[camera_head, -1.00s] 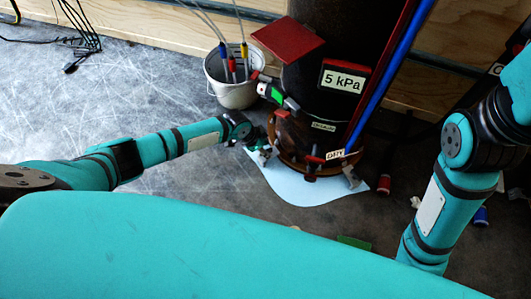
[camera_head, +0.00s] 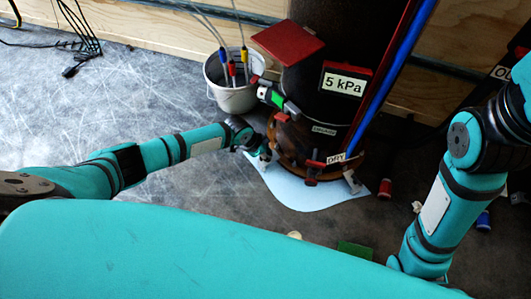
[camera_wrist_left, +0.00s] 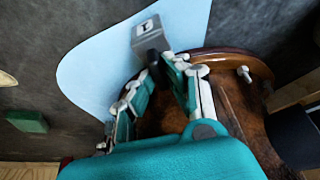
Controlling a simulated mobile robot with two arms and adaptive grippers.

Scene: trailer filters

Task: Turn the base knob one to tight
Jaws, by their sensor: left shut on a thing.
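The dark filter vessel (camera_head: 310,95) stands on a round brown base (camera_head: 290,160). My left gripper (camera_head: 262,153) is at the left side of this base, low down. In the left wrist view a small black knob (camera_wrist_left: 154,58) sits by a metal bracket (camera_wrist_left: 147,35) with a white label at the base rim. The fingers of my left gripper (camera_wrist_left: 158,75) are closed around the black knob, one on each side. The gripper hides part of the knob and rim. My right gripper is out of view; only its arm shows at the right.
A light blue sheet (camera_head: 290,195) lies under the base. A white bucket (camera_head: 235,98) with cables stands behind the left gripper. A red spool (camera_head: 385,188), a blue spool (camera_head: 483,221) and a green block (camera_head: 355,250) lie on the floor.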

